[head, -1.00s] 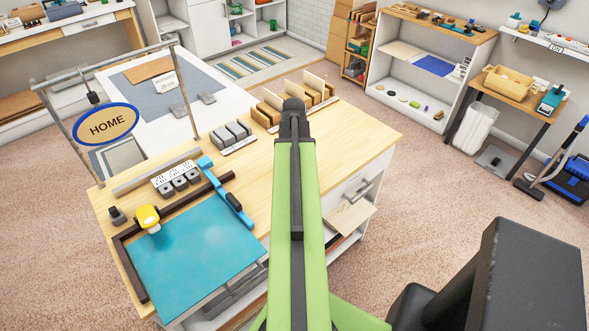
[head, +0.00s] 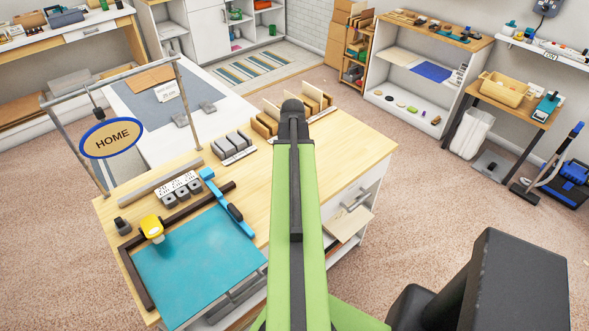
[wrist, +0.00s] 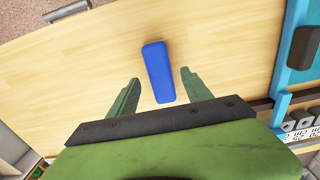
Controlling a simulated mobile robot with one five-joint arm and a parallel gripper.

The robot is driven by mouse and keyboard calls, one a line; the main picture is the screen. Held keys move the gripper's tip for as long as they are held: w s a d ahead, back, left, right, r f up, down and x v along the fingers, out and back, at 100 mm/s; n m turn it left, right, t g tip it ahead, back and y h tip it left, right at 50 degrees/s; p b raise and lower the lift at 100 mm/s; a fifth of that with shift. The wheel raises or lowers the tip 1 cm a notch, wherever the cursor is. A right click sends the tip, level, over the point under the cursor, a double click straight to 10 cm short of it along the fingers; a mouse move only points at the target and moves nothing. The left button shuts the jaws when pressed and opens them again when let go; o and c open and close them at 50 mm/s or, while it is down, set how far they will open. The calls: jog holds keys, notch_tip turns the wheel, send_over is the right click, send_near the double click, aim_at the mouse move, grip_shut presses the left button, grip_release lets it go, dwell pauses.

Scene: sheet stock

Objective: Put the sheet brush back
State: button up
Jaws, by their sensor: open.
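In the wrist view a blue oblong block (wrist: 157,72), which may be the sheet brush, lies on the pale wooden bench top (wrist: 95,60). My gripper (wrist: 160,76) is open, with its two green fingers apart, one on each side of the block's lower half. I see gaps between the fingers and the block. In the head view my arm hides the block and the gripper. The bench top also shows in the head view (head: 345,140).
A teal board (head: 195,265) with a dark frame, a yellow-topped tool (head: 152,228) and a blue bar with a dark handle (head: 222,195) are at the bench's left. Grey blocks (head: 232,147) and upright brown dividers (head: 290,112) stand along the far edge. A HOME sign (head: 111,137) hangs beyond.

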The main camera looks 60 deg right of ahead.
notch_tip(320, 180, up, 8)
jog(key=p, duration=0.5)
jog(key=shift+f+p, duration=0.25)
jog(key=shift+p, duration=0.15)
jog(key=w+a+n, duration=0.2)
jog(key=w+a, duration=1.5)
jog(key=a, duration=0.4)
jog(key=w+a, duration=0.2)
jog(key=a, duration=1.2)
jog(key=w+a+n, duration=0.1)
jog(key=w+a, duration=0.1)
jog(key=a, duration=1.2)
jog(key=shift+w+a+n, duration=0.25)
jog(key=shift+w+n, duration=0.05)
jog(key=shift+w, duration=0.1)
jog(key=shift+f, duration=0.1)
